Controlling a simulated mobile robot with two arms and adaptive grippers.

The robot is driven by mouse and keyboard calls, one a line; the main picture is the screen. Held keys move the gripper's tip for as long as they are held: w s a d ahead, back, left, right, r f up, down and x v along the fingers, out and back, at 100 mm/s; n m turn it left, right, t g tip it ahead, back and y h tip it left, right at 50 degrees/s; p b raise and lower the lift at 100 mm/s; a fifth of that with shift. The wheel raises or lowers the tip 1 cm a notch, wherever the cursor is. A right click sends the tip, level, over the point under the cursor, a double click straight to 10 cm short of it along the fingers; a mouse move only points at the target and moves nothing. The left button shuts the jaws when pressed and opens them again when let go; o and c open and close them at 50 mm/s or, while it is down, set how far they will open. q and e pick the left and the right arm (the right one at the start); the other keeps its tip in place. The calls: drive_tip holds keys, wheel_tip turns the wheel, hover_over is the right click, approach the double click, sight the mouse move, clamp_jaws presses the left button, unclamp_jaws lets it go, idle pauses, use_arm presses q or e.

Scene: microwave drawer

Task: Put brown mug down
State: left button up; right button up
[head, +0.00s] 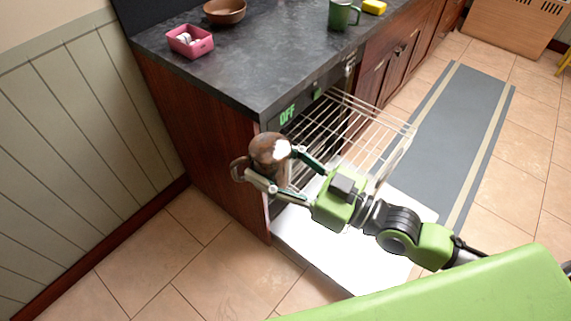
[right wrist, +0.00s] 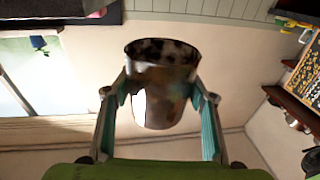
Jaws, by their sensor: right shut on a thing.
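The brown mug (head: 268,150) is in my right gripper (head: 280,168), which is shut on it, with one finger on each side. In the head view the mug is in the air in front of the counter's near left corner, its handle pointing left. In the right wrist view the mug (right wrist: 160,85) sits between the two fingertips of the right gripper (right wrist: 160,100). I cannot tell what is inside it. My left gripper is not in view.
The dark counter (head: 240,60) holds a pink box (head: 190,41), a brown bowl (head: 224,11), a green mug (head: 343,14) and a yellow sponge (head: 374,6). Its front middle is clear. Below, a wire rack (head: 375,125) sticks out above the open white door (head: 330,258). A grey runner (head: 450,140) lies on the floor.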

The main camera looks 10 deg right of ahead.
drive_tip(key=shift+w+a+r+n+g+y, duration=0.2)
drive_tip(key=shift+w+a+n+g+y, duration=0.15)
drive_tip(key=shift+a+n+g+y, duration=0.3)
drive_tip(key=shift+w+a+r+n+g+y, duration=0.25)
drive_tip(key=shift+w+a+n+g+y, duration=0.15)
drive_tip(key=shift+a+g, duration=0.35)
drive_tip(key=shift+w+a+r+n+g+y, duration=0.2)
drive_tip(key=shift+w+a+n+g+y, duration=0.1)
drive_tip(key=shift+a+n+g+y, duration=0.4)
